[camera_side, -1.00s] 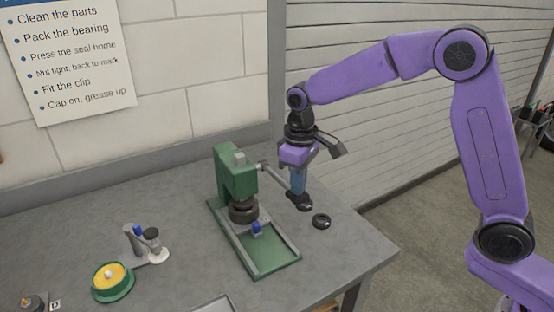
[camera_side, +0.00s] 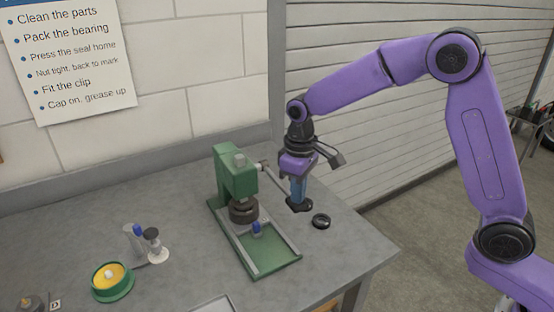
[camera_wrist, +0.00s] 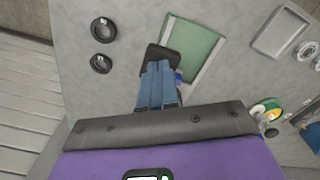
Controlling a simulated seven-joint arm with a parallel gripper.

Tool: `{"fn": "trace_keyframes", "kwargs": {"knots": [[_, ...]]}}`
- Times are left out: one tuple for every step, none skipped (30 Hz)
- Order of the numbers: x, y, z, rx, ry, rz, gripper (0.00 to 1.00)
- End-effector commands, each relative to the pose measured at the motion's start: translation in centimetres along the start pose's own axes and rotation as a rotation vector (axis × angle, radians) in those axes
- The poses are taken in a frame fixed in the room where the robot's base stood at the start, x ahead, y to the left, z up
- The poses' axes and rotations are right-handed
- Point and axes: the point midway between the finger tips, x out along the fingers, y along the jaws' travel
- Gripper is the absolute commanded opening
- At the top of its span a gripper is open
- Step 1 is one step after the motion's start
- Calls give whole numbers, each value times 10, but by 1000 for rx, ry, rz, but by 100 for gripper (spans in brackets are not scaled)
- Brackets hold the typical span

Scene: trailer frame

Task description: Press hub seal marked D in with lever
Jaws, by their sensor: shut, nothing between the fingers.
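The green press (camera_side: 236,178) stands on the bench with a dark round hub part (camera_side: 243,210) under its head. Its thin lever (camera_side: 276,180) slants down right towards my gripper (camera_side: 299,203). My gripper is shut and empty, pointing down at the lever's outer end; contact cannot be told. In the wrist view, the blue fingers (camera_wrist: 157,88) end at a dark block. A black seal ring (camera_side: 321,221) lies right of the press. The wrist view shows two rings, a front one (camera_wrist: 103,30) and a rear one (camera_wrist: 100,64); their marks are unreadable.
A blue piece (camera_side: 256,228) sits on the press base (camera_side: 275,262). A green and yellow tub (camera_side: 112,281) and small upright tools (camera_side: 153,245) stand at the left. A tray (camera_wrist: 281,32) lies near the front. The bench's right edge is close to the rings.

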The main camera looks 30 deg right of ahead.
Motion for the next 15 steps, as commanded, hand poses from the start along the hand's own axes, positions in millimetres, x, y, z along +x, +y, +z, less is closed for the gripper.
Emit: {"fn": "trace_keyframes", "kwargs": {"knots": [[1,0,1,0,-4,-1,0],[2,0,1,0,-4,-1,0],[2,0,1,0,-4,-1,0],[3,0,1,0,-4,-1,0],[4,0,1,0,-4,-1,0],[6,0,0,0,-4,-1,0],[7,0,0,0,-5,-1,0],[8,0,0,0,-5,-1,0],[10,0,0,0,-5,-1,0],[12,0,0,0,-5,-1,0],[14,0,0,0,-5,-1,0],[16,0,0,0,-5,-1,0],[17,0,0,0,-5,-1,0],[19,0,0,0,-6,-1,0],[21,0,0,0,-6,-1,0]]}}
